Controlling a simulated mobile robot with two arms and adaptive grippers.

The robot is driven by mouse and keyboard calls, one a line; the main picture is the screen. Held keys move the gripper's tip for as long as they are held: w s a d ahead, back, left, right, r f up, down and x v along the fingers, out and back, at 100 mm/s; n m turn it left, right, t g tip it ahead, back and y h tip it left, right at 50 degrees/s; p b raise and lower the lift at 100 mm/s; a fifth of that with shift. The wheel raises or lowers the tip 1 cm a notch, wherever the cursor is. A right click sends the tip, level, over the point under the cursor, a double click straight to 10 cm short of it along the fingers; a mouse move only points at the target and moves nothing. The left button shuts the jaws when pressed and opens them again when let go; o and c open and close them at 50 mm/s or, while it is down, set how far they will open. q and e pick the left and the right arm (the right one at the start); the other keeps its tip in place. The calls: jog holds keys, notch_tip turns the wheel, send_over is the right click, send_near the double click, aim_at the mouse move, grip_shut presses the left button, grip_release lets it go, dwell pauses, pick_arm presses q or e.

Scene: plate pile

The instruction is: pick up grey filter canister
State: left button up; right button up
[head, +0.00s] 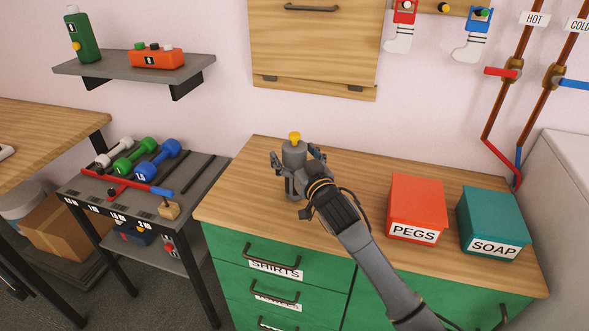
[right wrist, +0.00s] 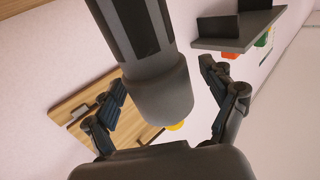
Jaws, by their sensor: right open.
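The grey filter canister (head: 294,155) stands upright on the wooden countertop in the head view, with a yellow knob (head: 294,138) on top. My right gripper (head: 297,158) is open, with one finger on each side of the canister at its upper part. In the right wrist view the canister (right wrist: 158,80) lies between the spread fingers of my right gripper (right wrist: 165,98), with gaps visible on both sides. Its yellow knob shows partly behind its end. The gripper and forearm hide part of the canister in the head view. My left gripper is not in view.
A red PEGS box (head: 416,205) and a teal SOAP box (head: 491,222) stand right of my arm on the countertop (head: 230,205). A dumbbell rack (head: 95,195) stands to the left. A wooden cabinet (head: 313,45) hangs above and behind. The counter left of the canister is clear.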

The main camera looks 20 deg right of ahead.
jog(key=c, duration=1.5)
jog(key=shift+r, duration=0.1)
